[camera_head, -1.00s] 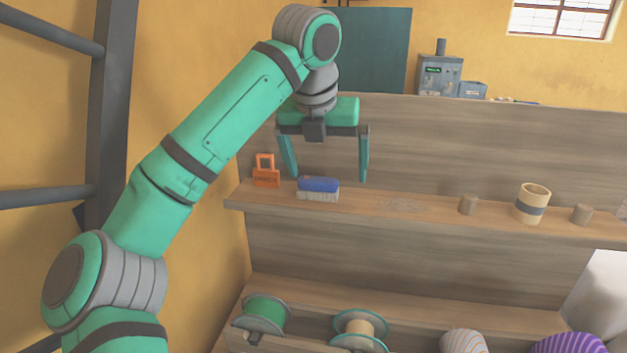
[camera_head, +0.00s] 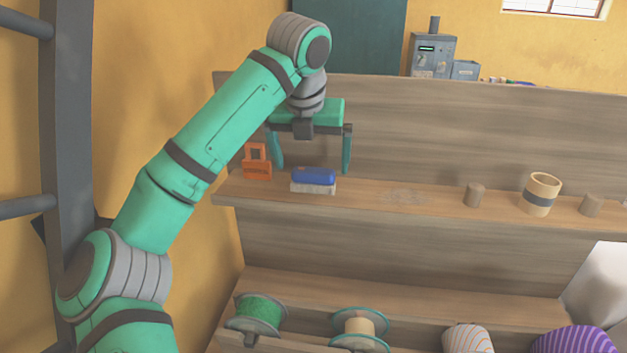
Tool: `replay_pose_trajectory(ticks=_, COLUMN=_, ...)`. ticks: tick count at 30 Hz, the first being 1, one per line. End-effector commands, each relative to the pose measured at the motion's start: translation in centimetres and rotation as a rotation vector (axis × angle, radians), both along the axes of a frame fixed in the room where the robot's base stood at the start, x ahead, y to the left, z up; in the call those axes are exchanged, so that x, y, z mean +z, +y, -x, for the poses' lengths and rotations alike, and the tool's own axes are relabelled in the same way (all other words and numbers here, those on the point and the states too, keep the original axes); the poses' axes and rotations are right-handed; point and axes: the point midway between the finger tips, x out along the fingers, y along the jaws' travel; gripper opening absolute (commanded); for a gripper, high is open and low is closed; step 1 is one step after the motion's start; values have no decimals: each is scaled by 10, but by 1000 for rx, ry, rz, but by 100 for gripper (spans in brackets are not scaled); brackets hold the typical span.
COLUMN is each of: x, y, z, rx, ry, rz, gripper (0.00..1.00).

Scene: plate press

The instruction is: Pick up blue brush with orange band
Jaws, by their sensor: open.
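The blue brush (camera_head: 314,178) lies on the upper wooden shelf near its left end, with its pale bristles facing down. I cannot make out an orange band on it. My gripper (camera_head: 311,170) is open and empty, pointing down. Its two fingers hang left and right of the brush in the picture, with the fingertips near the brush's height. I cannot tell whether the fingers are directly around it or in front of or behind it.
An orange padlock-like item (camera_head: 257,163) stands just left of the brush, close to the left finger. A tan cup with a dark band (camera_head: 541,194) and small brown cylinders (camera_head: 474,195) stand farther right. Spools (camera_head: 259,312) sit below.

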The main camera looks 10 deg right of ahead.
Motion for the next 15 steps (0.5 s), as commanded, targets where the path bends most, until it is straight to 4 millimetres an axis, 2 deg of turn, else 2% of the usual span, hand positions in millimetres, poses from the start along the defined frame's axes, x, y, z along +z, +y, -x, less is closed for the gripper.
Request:
replay_pose_trajectory(ticks=3, x=-17, y=-5, z=-5, rx=-4, ry=4, rz=2, gripper=100)
replay_pose_trajectory(ticks=8, x=-36, y=-8, z=-12, rx=-2, ry=3, rz=3, gripper=100)
replay_pose_trajectory(ticks=15, x=-42, y=-9, z=-15, rx=0, ry=1, rz=0, gripper=100)
